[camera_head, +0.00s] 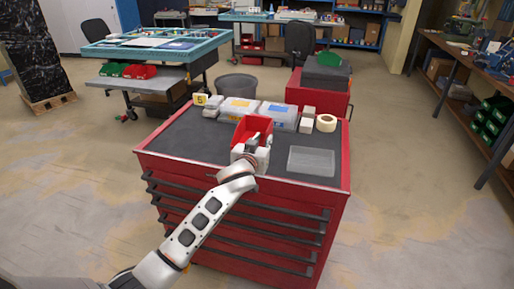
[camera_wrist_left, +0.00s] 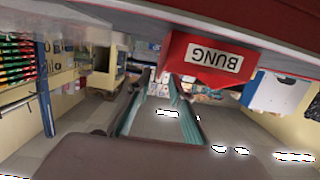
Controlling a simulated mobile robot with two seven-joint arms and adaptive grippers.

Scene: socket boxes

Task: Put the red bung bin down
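The red bung bin (camera_head: 254,125) is at the middle of the red cabinet's dark top in the head view, its open side showing. In the left wrist view the bin (camera_wrist_left: 184,58) appears upside down, with its white BUNG label facing the camera. My left gripper (camera_head: 259,142) is at the bin's near side and covers part of it in the head view. I cannot tell whether the bin touches the top. My right gripper is not in view.
Clear-walled boxes (camera_head: 279,116) stand behind the bin. A tape roll (camera_head: 326,123) and small pale boxes (camera_head: 308,112) are to the right. A translucent tray (camera_head: 311,161) lies at the front right. The cabinet top (camera_head: 190,138) is bare on the left.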

